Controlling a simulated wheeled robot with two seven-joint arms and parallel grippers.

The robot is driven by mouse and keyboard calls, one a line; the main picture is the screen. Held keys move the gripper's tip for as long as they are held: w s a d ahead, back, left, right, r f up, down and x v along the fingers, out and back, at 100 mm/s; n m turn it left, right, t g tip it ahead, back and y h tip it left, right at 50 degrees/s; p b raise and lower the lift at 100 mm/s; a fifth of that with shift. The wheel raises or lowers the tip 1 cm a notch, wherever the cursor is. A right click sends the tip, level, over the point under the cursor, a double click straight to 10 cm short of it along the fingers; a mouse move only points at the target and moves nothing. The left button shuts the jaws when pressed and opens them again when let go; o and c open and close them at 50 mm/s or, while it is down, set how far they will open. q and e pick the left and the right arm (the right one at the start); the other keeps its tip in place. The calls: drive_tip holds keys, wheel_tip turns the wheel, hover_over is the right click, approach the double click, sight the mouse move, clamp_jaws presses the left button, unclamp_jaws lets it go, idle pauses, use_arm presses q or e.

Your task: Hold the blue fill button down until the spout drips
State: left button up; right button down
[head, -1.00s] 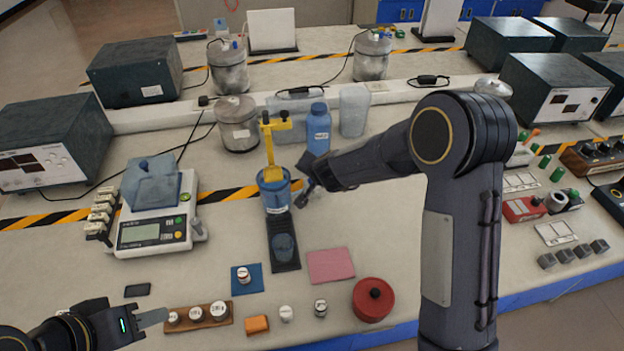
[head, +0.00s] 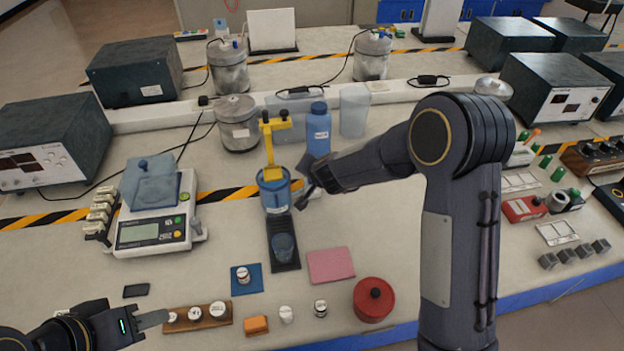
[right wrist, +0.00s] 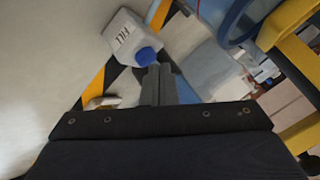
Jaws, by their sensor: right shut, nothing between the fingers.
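The fill button is a blue cap (right wrist: 147,56) on a grey-white box marked FILL (right wrist: 122,36) in the right wrist view. My right gripper (right wrist: 157,84) is shut and empty, its tips at the blue button and seemingly touching it. How far the button is pressed I cannot tell. In the head view my right gripper (head: 302,201) is right of the blue tank (head: 275,199), and the button is hidden there. A yellow spout arm (head: 268,150) rises from the tank. A clear cup (head: 284,247) stands on a black tray (head: 286,265). No drip is discernible. My left gripper (head: 152,320) is at the front left, its opening unclear.
A blue bottle (head: 318,130) stands behind the right gripper. A scale (head: 153,232) is at left. A pink cloth (head: 331,266), a red lidded pot (head: 374,298) and a wooden weight block (head: 198,324) lie near the front edge.

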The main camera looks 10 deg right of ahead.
drive_tip(key=shift+f+b, duration=0.45)
drive_tip(key=shift+f, duration=0.05)
idle(0.4)
drive_tip(key=shift+r, duration=0.15)
idle(3.0)
drive_tip(key=shift+r+p, duration=0.8)
drive_tip(key=shift+p, duration=0.25)
drive_tip(key=shift+r, duration=0.1)
wheel_tip(320, 180, up, 5)
drive_tip(key=p, duration=0.5)
